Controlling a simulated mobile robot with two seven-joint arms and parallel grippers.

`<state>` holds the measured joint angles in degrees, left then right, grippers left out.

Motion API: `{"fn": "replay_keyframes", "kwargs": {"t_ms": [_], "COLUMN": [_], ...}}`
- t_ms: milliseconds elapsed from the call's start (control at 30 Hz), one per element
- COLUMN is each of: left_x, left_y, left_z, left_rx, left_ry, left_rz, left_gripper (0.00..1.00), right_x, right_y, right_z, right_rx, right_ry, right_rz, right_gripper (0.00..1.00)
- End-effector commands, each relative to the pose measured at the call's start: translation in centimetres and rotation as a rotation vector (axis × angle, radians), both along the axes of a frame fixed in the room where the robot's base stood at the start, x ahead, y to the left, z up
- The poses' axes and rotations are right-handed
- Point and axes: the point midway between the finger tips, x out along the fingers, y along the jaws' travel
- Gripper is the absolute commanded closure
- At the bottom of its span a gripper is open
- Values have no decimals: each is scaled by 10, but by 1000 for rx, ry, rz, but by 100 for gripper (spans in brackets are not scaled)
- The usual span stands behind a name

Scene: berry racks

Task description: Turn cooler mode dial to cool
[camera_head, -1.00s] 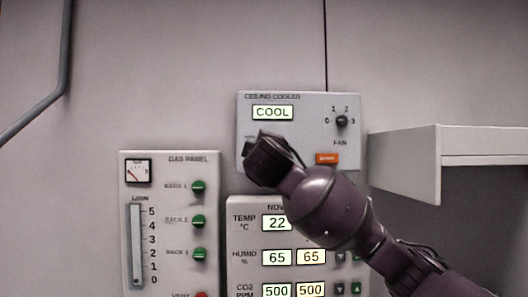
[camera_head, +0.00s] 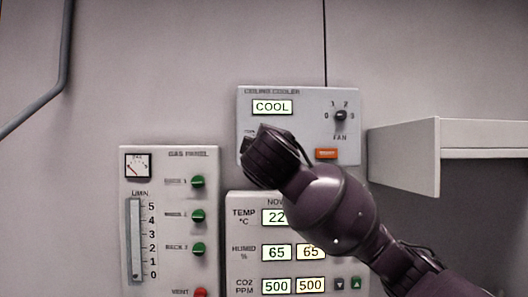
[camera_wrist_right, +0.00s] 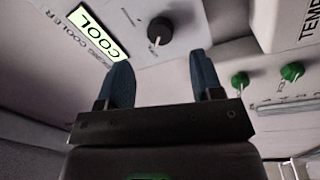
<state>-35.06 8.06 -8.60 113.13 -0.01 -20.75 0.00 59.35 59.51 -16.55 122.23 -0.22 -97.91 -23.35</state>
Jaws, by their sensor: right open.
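The ceiling cooler panel (camera_head: 300,97) is on the wall in the head view. Its lit display (camera_head: 272,107) reads COOL. The mode dial is hidden behind my right wrist in that view. In the right wrist view the black mode dial (camera_wrist_right: 159,31) shows with a pale pointer line, near the COOL display (camera_wrist_right: 98,35). My right gripper (camera_wrist_right: 161,60) is open, with its two blue fingers spread. The dial lies beyond the fingertips, in line with the gap between them, and looks clear of both. My left gripper is not in view.
The fan dial (camera_head: 341,115) and an orange button (camera_head: 326,153) are on the cooler panel's right side. The gas panel (camera_head: 170,170) and a climate panel (camera_head: 240,235) are below. A pale shelf (camera_head: 440,135) juts out at the right.

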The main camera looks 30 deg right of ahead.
Motion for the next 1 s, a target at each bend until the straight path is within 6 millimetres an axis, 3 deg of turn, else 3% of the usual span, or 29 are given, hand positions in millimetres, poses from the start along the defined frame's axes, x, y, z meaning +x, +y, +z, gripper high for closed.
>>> {"fn": "replay_keyframes", "kwargs": {"t_ms": [133,333,1000], "left_x": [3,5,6], "left_y": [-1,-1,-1], "left_z": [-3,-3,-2], "left_rx": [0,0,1], "left_ry": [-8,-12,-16], "left_rz": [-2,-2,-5], "left_gripper": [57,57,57], "right_x": [-20,-35,-38], "right_y": [13,22,24], "right_z": [-4,-5,-5], "right_rx": [-1,0,7], "right_ry": [-2,-1,-7], "right_rz": [4,2,4], "right_gripper": [40,40,40]}}
